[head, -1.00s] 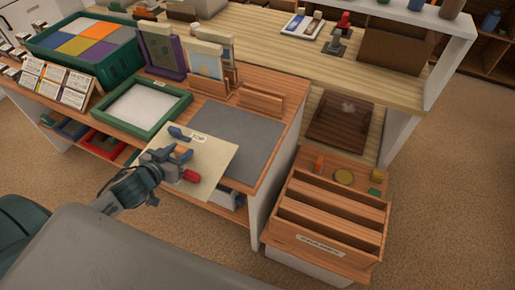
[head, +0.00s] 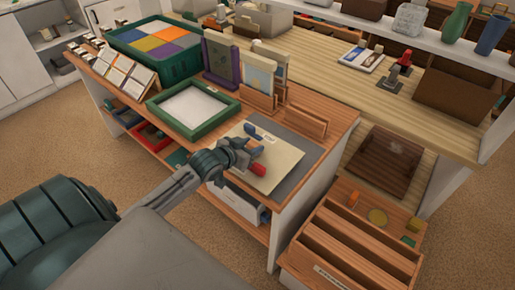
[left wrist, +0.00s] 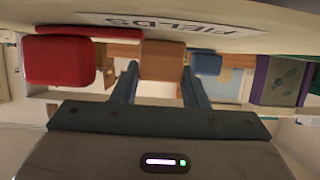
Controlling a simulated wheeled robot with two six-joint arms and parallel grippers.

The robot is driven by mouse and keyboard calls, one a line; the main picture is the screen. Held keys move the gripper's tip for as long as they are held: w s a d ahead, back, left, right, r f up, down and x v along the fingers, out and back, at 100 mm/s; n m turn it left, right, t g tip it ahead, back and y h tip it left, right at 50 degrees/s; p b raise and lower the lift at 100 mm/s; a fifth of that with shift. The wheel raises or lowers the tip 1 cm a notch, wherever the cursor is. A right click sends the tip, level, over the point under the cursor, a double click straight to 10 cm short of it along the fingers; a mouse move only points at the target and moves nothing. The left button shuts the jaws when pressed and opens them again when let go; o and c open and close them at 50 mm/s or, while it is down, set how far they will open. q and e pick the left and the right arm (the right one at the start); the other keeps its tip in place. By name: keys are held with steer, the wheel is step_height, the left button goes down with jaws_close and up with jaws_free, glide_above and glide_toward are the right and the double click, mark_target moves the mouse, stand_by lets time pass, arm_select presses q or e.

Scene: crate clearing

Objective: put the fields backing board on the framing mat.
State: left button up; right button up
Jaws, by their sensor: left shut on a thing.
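The fields backing board (head: 280,166) is a thin cream sheet with a small white label in the head view. In the left wrist view the board (left wrist: 250,18) fills the top, and its label reads FIELDS upside down. It carries a red block (left wrist: 60,60), a brown block (left wrist: 162,58) and a blue block (left wrist: 206,63). My left gripper (head: 247,150) is shut on the brown block. The grey framing mat (head: 297,179) lies on the wooden bench, partly hidden under the board. I cannot tell whether board and mat touch. My right gripper is not in view.
A green-rimmed white tray (head: 153,106) is left of the board. Behind stand upright pictures (head: 259,78) and a wooden rack (head: 306,122). A green crate (head: 113,40) stands at the bench's far left. A slotted wooden crate (head: 310,247) is at the lower right, beyond the bench edge.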

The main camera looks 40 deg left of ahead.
arm_select(q)
steer(key=w, duration=0.3)
steer(key=shift+w+d+f, duration=0.1)
steer(key=shift+w+f, duration=0.05)
steer(key=shift+w, duration=0.1)
steer(key=shift+f+p, duration=0.4)
steer(key=shift+f, duration=1.5)
steer(key=o, duration=1)
steer(key=shift+o, duration=0.2)
steer(key=shift+r, duration=0.2)
steer(key=p+v, duration=0.1)
steer(key=v, duration=1.1)
steer(key=shift+f, duration=0.1)
